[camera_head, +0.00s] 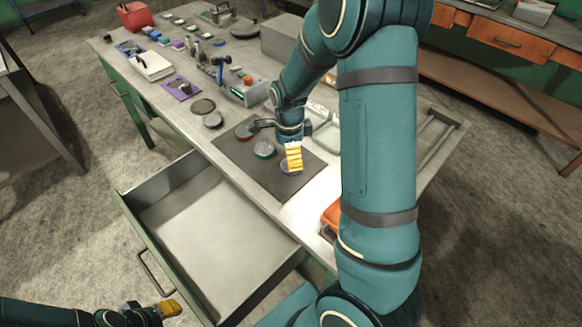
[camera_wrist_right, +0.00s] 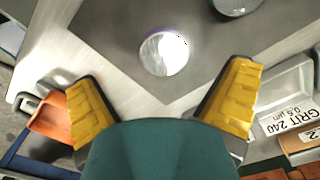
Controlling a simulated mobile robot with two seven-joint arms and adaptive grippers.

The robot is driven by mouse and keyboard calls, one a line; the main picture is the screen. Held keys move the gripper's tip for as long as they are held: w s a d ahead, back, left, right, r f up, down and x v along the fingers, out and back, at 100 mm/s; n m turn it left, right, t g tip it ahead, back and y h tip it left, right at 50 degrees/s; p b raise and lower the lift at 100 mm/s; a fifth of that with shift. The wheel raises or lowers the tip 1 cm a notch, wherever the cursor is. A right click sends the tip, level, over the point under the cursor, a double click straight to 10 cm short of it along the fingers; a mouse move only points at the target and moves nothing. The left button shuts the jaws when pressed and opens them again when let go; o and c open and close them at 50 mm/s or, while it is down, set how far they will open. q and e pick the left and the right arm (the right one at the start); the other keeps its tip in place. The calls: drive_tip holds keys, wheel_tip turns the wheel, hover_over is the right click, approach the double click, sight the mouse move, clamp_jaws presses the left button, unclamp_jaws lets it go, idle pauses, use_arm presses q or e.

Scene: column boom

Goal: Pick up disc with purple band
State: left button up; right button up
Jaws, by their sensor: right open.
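The disc with the purple band (camera_wrist_right: 164,54) lies on the dark mat (camera_wrist_right: 112,30) near its corner, shiny on top with a thin purple rim. In the head view the disc (camera_head: 287,169) is partly covered by my right gripper (camera_head: 293,158). My right gripper's yellow fingers stand wide apart in the wrist view (camera_wrist_right: 164,76), with the disc ahead between them and not touched. My left gripper (camera_head: 165,309) is at the lower left of the head view, away from the table; its opening cannot be made out.
A green-banded disc (camera_head: 264,149) and a red-banded disc (camera_head: 245,132) lie on the same mat. An empty drawer (camera_head: 210,235) stands open in front of the table. An orange bin (camera_wrist_right: 62,114) and a clear labelled box (camera_wrist_right: 286,92) flank the mat.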

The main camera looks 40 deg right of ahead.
drive_tip(key=f, duration=0.1)
drive_tip(key=f+b, duration=0.1)
drive_tip(key=f, duration=0.3)
drive_tip(key=shift+w+d+f, duration=0.1)
drive_tip(key=shift+w+d, duration=0.05)
drive_tip(key=shift+d, duration=0.1)
drive_tip(key=c, duration=1.5)
